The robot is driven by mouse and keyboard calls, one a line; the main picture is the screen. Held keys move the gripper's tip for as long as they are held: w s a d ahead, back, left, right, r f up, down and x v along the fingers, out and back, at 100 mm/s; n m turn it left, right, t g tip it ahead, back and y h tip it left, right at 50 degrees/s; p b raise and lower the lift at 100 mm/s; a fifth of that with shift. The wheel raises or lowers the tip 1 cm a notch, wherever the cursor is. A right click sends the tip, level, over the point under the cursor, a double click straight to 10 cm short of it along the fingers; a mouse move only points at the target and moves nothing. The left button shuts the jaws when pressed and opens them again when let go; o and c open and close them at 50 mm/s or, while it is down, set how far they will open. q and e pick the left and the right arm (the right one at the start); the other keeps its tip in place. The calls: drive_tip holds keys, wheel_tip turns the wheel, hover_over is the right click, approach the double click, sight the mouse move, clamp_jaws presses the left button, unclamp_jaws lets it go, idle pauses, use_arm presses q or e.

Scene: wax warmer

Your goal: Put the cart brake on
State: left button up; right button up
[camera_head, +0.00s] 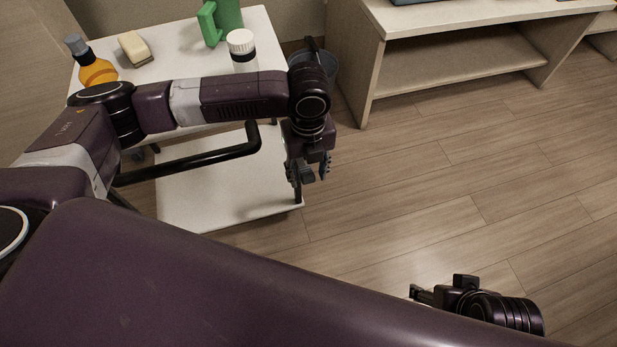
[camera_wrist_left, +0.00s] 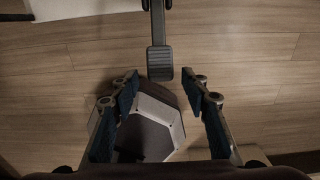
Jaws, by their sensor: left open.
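The cart has a white top (camera_head: 155,75) and a white lower shelf (camera_head: 225,185), with a black bar handle (camera_head: 200,160) at its near side. In the left wrist view, a dark pedal (camera_wrist_left: 160,63) with a ribbed pad hangs on a narrow arm from the top edge; it looks like the brake pedal. My left gripper (camera_head: 309,172) is open and empty by the cart's right side. Its fingers (camera_wrist_left: 163,88) stand either side of the pad's near end, seemingly not touching it. The pedal cannot be made out in the head view. My right gripper (camera_head: 418,292) is low at right, partly hidden.
On the cart top stand an amber bottle (camera_head: 95,70), a sponge (camera_head: 134,48), a green container (camera_head: 228,15) and a white-capped jar (camera_head: 241,48). A grey bin (camera_head: 325,70) is behind the gripper. A wooden shelf unit (camera_head: 460,75) stands at the back. The floor (camera_head: 430,190) at right is clear.

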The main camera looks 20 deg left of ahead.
use_arm(q)
drive_tip(key=shift+f, duration=0.95)
drive_tip(key=shift+c, duration=0.4)
clamp_jaws()
